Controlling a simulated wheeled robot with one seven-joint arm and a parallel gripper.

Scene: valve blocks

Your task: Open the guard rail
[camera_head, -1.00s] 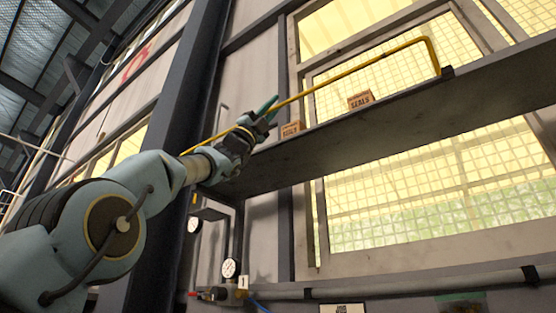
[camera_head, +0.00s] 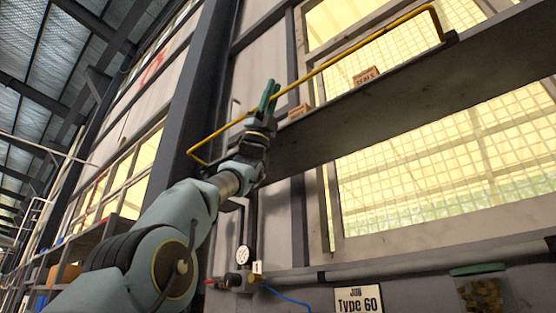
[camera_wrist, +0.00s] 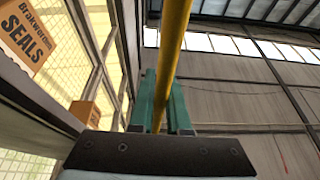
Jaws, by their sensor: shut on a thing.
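The guard rail (camera_head: 365,43) is a long thin yellow bar with bent ends, running along the front of a dark high shelf (camera_head: 400,105). It stands up above the shelf edge at its right end. My gripper (camera_head: 268,96) has green fingers pointing upward and sits on the left half of the rail. In the wrist view the rail (camera_wrist: 174,45) runs between the green fingers (camera_wrist: 163,108), and the gripper is shut on it. The rail's left bent end shows left of my wrist; the part between the fingers is partly hidden.
Cardboard boxes marked SEALS stand on the shelf, one (camera_head: 367,75) right of my gripper and one (camera_head: 299,110) close beside it. A dark steel column (camera_head: 200,85) rises at left. Below are a gauge (camera_head: 244,254), a pipe and a jar (camera_head: 482,288).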

